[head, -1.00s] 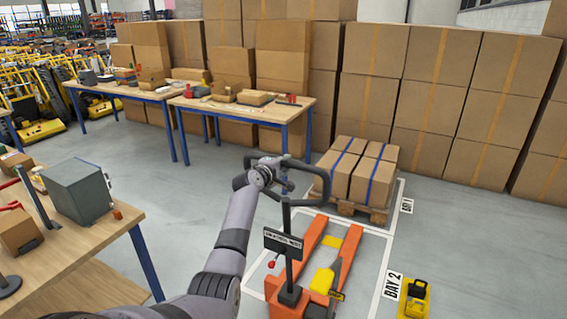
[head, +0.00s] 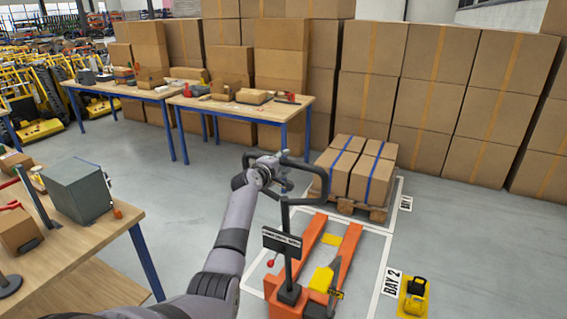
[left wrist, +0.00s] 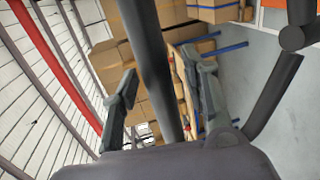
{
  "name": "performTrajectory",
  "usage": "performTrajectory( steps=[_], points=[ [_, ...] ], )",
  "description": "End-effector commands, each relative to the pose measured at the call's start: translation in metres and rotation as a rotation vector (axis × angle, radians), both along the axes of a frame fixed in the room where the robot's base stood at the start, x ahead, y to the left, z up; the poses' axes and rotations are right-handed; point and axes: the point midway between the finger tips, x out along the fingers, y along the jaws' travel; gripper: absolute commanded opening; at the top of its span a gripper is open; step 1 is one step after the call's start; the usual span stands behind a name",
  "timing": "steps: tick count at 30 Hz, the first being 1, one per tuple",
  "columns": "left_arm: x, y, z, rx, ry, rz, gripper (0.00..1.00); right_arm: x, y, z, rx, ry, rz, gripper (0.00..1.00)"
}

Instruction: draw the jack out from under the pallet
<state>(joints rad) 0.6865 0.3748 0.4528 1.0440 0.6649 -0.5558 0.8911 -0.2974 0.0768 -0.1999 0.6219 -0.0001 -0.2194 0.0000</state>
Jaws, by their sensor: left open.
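The orange pallet jack (head: 289,290) stands on the floor at lower centre, with its forks (head: 348,250) pointing toward the pallet. The wooden pallet (head: 358,209) carries strapped cartons (head: 345,170). The fork tips show near the pallet's front edge; I cannot tell whether any part is under it. The jack's black handle (head: 327,185) ends in a loop. My left gripper (head: 281,174) is at the left part of this loop. In the left wrist view, my open left gripper (left wrist: 160,72) has a dark handle bar (left wrist: 152,50) between its fingers; contact is unclear. My right gripper is out of view.
A workbench (head: 95,255) with a grey box (head: 77,190) stands at left. Two blue-legged tables (head: 250,110) and stacked cartons (head: 430,105) line the back. A yellow item (head: 414,298) sits right of the white bay line.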

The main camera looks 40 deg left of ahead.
Motion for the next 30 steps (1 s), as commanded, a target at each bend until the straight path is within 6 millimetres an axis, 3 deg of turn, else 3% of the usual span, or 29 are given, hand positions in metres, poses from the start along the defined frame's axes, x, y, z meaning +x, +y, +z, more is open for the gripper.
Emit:
performTrajectory(
  steps=[11, 30],
  points=[
    [-0.008, -0.002, 0.001, 0.001, -0.001, -0.001, 0.41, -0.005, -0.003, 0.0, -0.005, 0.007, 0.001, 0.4],
    [-0.096, -0.023, 0.018, 0.001, 0.001, 0.0, 0.41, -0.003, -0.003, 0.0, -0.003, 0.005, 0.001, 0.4]
  ],
)
